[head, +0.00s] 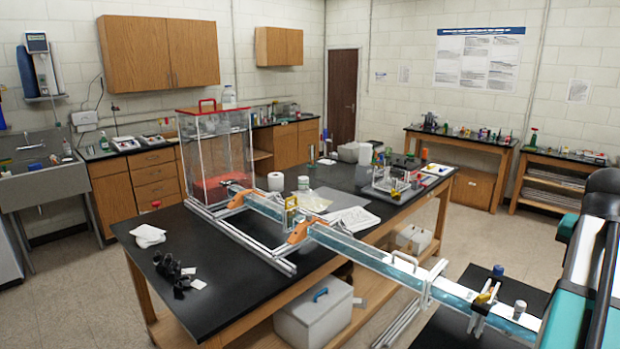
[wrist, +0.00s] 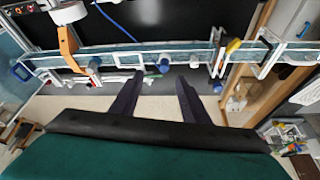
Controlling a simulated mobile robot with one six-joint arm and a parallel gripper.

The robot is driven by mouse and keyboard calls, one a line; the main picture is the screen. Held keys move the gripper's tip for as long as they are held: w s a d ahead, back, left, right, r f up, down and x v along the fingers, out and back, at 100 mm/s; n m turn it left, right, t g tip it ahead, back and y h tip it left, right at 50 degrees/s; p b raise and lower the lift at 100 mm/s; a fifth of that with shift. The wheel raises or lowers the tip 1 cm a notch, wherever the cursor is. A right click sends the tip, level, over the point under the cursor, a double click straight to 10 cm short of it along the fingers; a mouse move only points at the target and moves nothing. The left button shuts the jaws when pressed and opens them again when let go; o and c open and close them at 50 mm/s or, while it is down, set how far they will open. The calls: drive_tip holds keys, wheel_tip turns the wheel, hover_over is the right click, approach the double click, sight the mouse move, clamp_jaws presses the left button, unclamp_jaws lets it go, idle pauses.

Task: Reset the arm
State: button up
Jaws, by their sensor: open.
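My gripper (wrist: 159,76) shows in the wrist view as two dark fingers, spread apart with nothing held between them. A long clear channel with bluish contents (head: 355,248) crosses the black bench in the head view and runs out past its edge to the lower right. It also spans the wrist view (wrist: 130,52), just beyond my fingertips. A blue-capped fitting (wrist: 163,65) on the channel shows between the fingertips; I cannot tell whether they touch. My teal and black arm is at the right edge of the head view, where my fingers cannot be made out.
A clear tank with a red lid (head: 215,150) stands on the bench (head: 185,245). Orange brackets (head: 300,232) and a white clamp (head: 430,283) sit along the channel. A grey box (head: 313,313) is under the bench. Open floor (head: 75,285) lies at left.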

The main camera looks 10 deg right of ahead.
drive_tip(key=w+a+f+n+y, duration=0.1)
drive_tip(key=w+a+f+n, duration=0.2)
drive_tip(key=w+a+f, duration=0.7)
drive_tip(key=w+a+f+n+y, duration=0.1)
drive_tip(key=w+a+f+n, duration=0.2)
drive_tip(key=w+a+f, duration=0.8)
drive_tip(key=s+a+f+n+g+y, duration=0.1)
drive_tip(key=s+a+f+n, duration=0.25)
drive_tip(key=a+f, duration=1.15)
drive_tip(key=s+a+f+n+g+y, duration=0.1)
drive_tip(key=s+a+f+n, duration=0.25)
drive_tip(key=a+f, duration=1.1)
drive_tip(key=s+a+f+g+b, duration=0.1)
drive_tip(key=s+f+b, duration=0.5)
drive_tip(key=s+f, duration=0.6)
drive_tip(key=s+a+f+g+b, duration=0.1)
drive_tip(key=s+f+g+b, duration=0.3)
drive_tip(key=s+f, duration=0.9)
wheel_tip(320, 180, down, 6)
drive_tip(key=b, duration=0.3)
drive_tip(key=shift+r+g+b, duration=0.15)
drive_tip(key=shift+g+b, duration=0.15)
